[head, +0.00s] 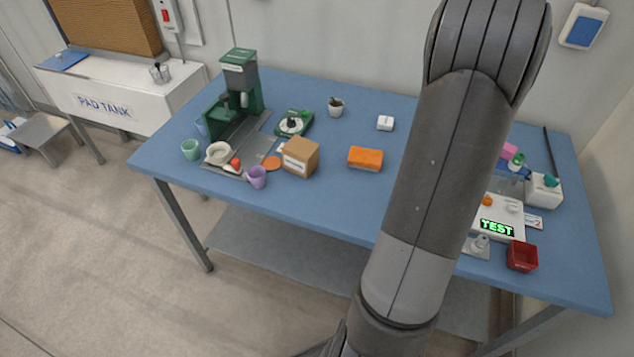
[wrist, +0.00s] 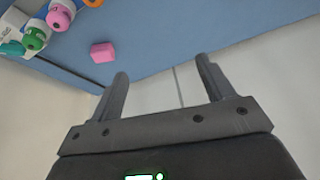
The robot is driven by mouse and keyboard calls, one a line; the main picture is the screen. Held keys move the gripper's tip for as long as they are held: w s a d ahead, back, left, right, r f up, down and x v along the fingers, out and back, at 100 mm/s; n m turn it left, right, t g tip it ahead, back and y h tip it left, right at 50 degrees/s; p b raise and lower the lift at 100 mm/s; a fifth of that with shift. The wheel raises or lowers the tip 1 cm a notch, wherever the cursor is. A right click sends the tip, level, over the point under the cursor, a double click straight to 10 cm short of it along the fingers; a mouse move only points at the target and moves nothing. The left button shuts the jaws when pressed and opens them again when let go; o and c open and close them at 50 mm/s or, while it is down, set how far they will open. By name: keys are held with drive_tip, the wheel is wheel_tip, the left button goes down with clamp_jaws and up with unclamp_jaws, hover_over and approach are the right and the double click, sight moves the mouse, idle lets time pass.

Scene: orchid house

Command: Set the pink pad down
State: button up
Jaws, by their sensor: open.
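A small pink block (wrist: 102,52), which looks like the pink pad, lies on the blue table (wrist: 170,40) in the wrist view, close to the table's edge. My gripper (wrist: 162,70) is open, with nothing between its fingers. The pink block is beyond and left of the left finger, apart from it. In the head view a pink shape (head: 508,150) shows beside my arm, partly hidden; I cannot tell if it is the same block. The head view does not show my gripper.
Bottles with pink (wrist: 60,16) and green (wrist: 36,36) parts stand near the block. In the head view a TEST device (head: 497,227), a red bin (head: 522,256) and an orange sponge-like block (head: 365,158) are on the table. Bare table lies around the orange block.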

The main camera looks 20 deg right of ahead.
drive_tip(key=a+r+n+t+y, duration=0.1)
drive_tip(key=a+r+n, duration=0.3)
drive_tip(key=a, duration=1.1)
drive_tip(key=a+r+n+t+y, duration=0.1)
drive_tip(key=a+r, duration=0.5)
drive_tip(key=a, duration=1)
drive_tip(key=s+a+f+n, duration=0.2)
drive_tip(key=s+a+n, duration=0.1)
drive_tip(key=s+a, duration=0.5)
drive_tip(key=s+a+f+n+y, duration=0.1)
drive_tip(key=s+a+f+n, duration=0.1)
drive_tip(key=s+a, duration=0.6)
drive_tip(key=a+n, duration=0.1)
drive_tip(key=a, duration=0.4)
drive_tip(key=shift+s+a+y, duration=0.25)
drive_tip(key=shift+a+y, duration=0.05)
